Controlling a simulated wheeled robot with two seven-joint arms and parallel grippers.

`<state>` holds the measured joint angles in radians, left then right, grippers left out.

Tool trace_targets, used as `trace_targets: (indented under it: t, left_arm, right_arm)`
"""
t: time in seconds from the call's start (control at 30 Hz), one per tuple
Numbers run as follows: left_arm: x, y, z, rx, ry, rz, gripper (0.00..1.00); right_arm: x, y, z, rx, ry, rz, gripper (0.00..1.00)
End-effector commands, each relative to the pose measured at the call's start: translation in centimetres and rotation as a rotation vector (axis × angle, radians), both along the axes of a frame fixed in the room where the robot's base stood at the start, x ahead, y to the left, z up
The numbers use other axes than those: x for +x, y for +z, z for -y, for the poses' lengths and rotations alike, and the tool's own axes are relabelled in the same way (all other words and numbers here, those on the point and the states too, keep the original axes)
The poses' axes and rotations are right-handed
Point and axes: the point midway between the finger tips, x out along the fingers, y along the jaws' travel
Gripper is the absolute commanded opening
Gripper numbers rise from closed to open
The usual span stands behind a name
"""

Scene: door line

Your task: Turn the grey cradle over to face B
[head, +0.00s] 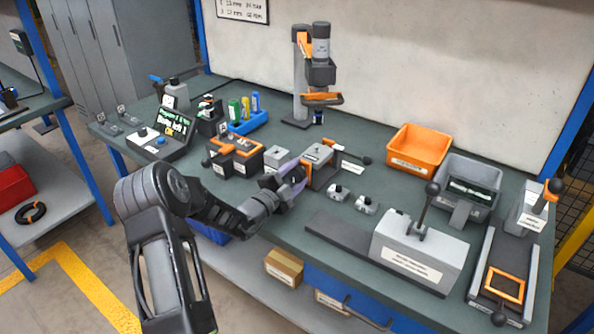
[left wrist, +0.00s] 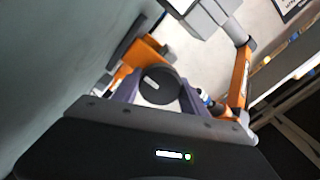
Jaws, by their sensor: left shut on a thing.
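The grey cradle (head: 318,153) sits on the bench in the middle of the head view, with orange supports beside it. Its top looks flat and level. I cannot read a face letter on it. My left gripper (head: 292,181) is at the near left side of the cradle, its purple fingers pointing towards it. In the left wrist view the fingers (left wrist: 160,92) are closed around a dark round knob (left wrist: 160,85) with a white mark. Orange parts (left wrist: 140,52) show behind the knob. The gripper hides the cradle's near side. My right gripper is not in view.
Two small grey pieces (head: 338,192) lie in front right. A press (head: 320,70) stands behind.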

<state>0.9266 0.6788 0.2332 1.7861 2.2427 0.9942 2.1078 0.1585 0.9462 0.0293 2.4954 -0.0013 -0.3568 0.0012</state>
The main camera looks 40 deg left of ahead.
Motion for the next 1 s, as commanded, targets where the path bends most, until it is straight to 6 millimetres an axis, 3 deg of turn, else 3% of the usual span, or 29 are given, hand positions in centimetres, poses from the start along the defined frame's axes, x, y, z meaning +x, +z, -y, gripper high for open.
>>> trace_targets:
  t: [0.43,0.47,0.7,1.0]
  left_arm:
    - [-0.05,-0.21,0.02,-0.018,0.0,-0.003,0.1]
    - [-0.05,-0.21,0.01,-0.018,0.0,-0.003,0.52]
    - [-0.02,-0.11,0.0,-0.016,0.0,-0.001,0.72]
    - [-0.15,-0.04,-0.02,-0.014,0.0,-0.001,0.72]
  right_arm:
    - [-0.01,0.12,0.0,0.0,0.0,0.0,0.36]
    - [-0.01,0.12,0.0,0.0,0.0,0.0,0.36]
    - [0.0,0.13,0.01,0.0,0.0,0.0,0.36]
    - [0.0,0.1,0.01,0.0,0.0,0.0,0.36]
